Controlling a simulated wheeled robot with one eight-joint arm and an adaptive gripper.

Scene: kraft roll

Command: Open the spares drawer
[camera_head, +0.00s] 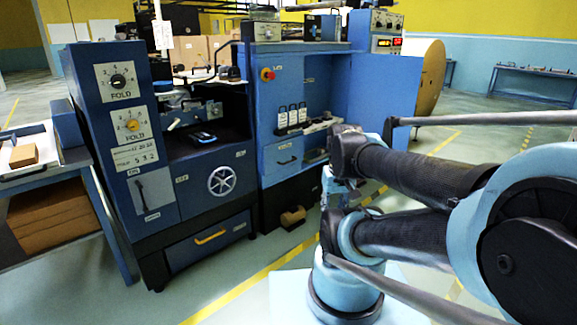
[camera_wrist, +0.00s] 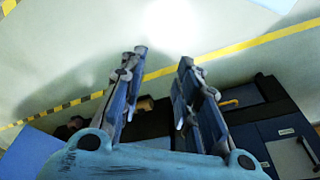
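A low blue drawer (camera_head: 208,245) with a yellow bar handle (camera_head: 210,237) sits at the bottom of the machine's left cabinet and looks shut. Its yellow handle also shows in the wrist view (camera_wrist: 229,102), to the right of my fingers. Another drawer front (camera_head: 287,160) with a dark handle is in the middle cabinet; it also looks shut. The drawer labels are too small to read, so I cannot tell which is marked spares. My gripper (camera_wrist: 163,56) is open and empty, its fingers apart over the floor and touching nothing. I cannot make it out in the head view.
A blue cabinet door (camera_head: 383,100) stands open at the right. A brown object (camera_head: 292,217) lies low beside the machine. A side table (camera_head: 50,160) with a tray stands at the left. The floor (camera_head: 240,275) before the low drawer is clear, with yellow tape.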

